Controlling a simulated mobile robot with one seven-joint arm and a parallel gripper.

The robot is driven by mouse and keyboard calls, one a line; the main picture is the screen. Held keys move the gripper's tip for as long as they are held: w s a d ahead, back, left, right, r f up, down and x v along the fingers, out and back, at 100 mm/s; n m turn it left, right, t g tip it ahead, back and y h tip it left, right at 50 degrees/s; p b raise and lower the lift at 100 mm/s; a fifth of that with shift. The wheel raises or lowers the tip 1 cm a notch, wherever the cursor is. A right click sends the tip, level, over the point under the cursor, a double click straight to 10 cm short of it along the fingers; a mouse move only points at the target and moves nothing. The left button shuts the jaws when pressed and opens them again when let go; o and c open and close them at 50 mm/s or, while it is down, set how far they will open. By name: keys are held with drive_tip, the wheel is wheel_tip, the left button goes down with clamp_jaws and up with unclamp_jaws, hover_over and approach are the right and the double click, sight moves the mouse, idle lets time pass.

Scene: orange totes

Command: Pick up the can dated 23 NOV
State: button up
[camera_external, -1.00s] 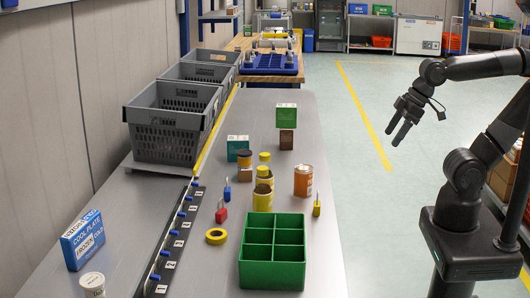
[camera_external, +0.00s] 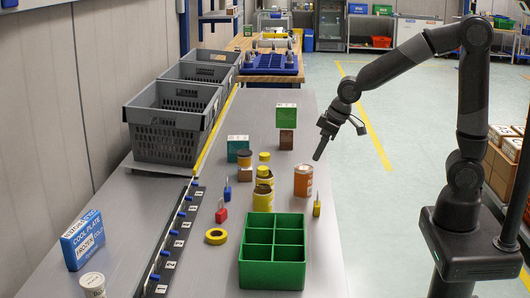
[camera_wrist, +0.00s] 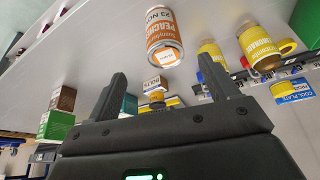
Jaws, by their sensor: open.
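The can dated 23 NOV is an orange can (camera_external: 303,181) with a pale top, upright on the grey table near its right side. In the wrist view the orange can (camera_wrist: 163,35) shows "23 NOV" and "PEACHES" on its label. My gripper (camera_external: 320,148) is open and empty, above and slightly right of the can in the outside view. In the wrist view my gripper (camera_wrist: 162,70) has its two fingers spread, with the can beyond them and apart from them.
A green divided box (camera_external: 272,277) sits in front. A green box on a brown box (camera_external: 287,139) stands behind. Grey crates (camera_external: 166,143) line the left.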

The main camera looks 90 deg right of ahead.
sight(307, 168)
drive_tip(key=x, duration=0.6)
drive_tip(key=shift+w+d, duration=0.15)
drive_tip(key=shift+w, duration=0.05)
drive_tip(key=shift+w+a+x, duration=0.1)
drive_tip(key=shift+w+x, duration=0.05)
drive_tip(key=shift+x, duration=1.2)
drive_tip(key=shift+w+a+x, duration=0.15)
drive_tip(key=shift+x, duration=1.2)
drive_tip(key=shift+a+r, duration=0.1)
drive_tip(key=c, duration=1.2)
drive_tip(key=shift+c, duration=0.4)
drive_tip(key=shift+r, duration=0.15)
